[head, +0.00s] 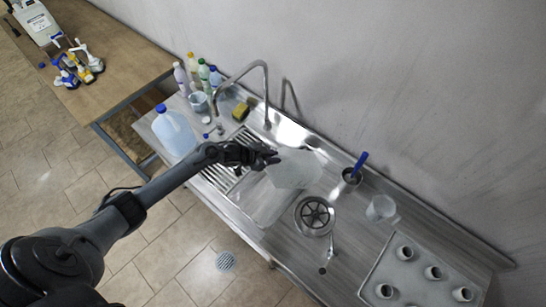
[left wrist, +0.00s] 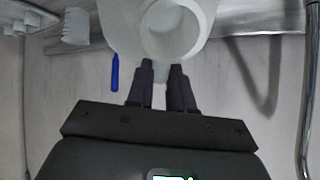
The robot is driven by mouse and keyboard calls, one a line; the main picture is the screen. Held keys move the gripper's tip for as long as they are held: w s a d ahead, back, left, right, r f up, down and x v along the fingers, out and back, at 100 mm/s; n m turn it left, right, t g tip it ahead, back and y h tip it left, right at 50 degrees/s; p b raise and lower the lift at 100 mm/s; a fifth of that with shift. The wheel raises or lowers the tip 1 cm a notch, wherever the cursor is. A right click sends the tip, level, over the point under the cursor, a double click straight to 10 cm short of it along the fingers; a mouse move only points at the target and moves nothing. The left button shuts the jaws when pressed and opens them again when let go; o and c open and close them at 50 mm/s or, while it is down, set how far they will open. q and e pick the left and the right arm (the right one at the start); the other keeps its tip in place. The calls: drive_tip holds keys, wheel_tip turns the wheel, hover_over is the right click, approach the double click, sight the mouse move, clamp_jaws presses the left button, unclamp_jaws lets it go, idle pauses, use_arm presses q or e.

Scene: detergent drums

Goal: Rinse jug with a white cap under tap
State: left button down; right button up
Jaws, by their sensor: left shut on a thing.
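A pale, translucent jug (head: 296,169) is over the sink basin (head: 262,204). My left gripper (head: 274,157) is shut on it from the left. In the left wrist view my left gripper (left wrist: 160,68) reaches the jug (left wrist: 118,22) near a round, ring-like opening. I see no white cap on the jug. The metal tap (head: 266,90) arches behind and left of the jug, and its spout end is apart from it. A metal pipe, likely the tap (left wrist: 312,90), shows at the right edge of the wrist view. No water stream is visible. My right gripper is out of view.
A blue-capped jug (head: 174,134) stands on the left counter end, near several bottles (head: 192,68) and a yellow sponge (head: 241,111). Right of the basin are a drain strainer (head: 314,215), a metal cup (head: 347,182), a clear beaker (head: 382,208) and a cup tray (head: 408,278).

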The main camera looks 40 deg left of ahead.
use_arm(q)
drive_tip(key=shift+w+t+h+b, duration=0.1)
drive_tip(key=shift+t+h+b, duration=1.2)
drive_tip(key=shift+b, duration=1.9)
drive_tip(key=shift+t+b, duration=1.3)
drive_tip(key=shift+b, duration=0.7)
drive_tip(key=shift+n+t+h+b, duration=0.3)
drive_tip(key=shift+t+h+b, duration=0.5)
drive_tip(key=shift+b, duration=1.05)
drive_tip(key=shift+t+h+b, duration=0.4)
drive_tip(key=shift+t+b, duration=0.5)
drive_tip(key=shift+b, duration=0.9)
drive_tip(key=shift+n+t+h+b, duration=0.45)
drive_tip(key=shift+t+b, duration=0.85)
drive_tip(key=shift+b, duration=1.65)
drive_tip(key=shift+t+h+b, duration=0.55)
drive_tip(key=shift+t+b, duration=0.25)
drive_tip(key=shift+b, duration=1)
drive_tip(key=shift+n+t+h+b, duration=0.3)
drive_tip(key=shift+t+b, duration=0.7)
drive_tip(key=shift+b, duration=1.05)
drive_tip(key=shift+t+b, duration=0.5)
drive_tip(key=shift+b, duration=0.1)
drive_tip(key=shift+r, duration=0.1)
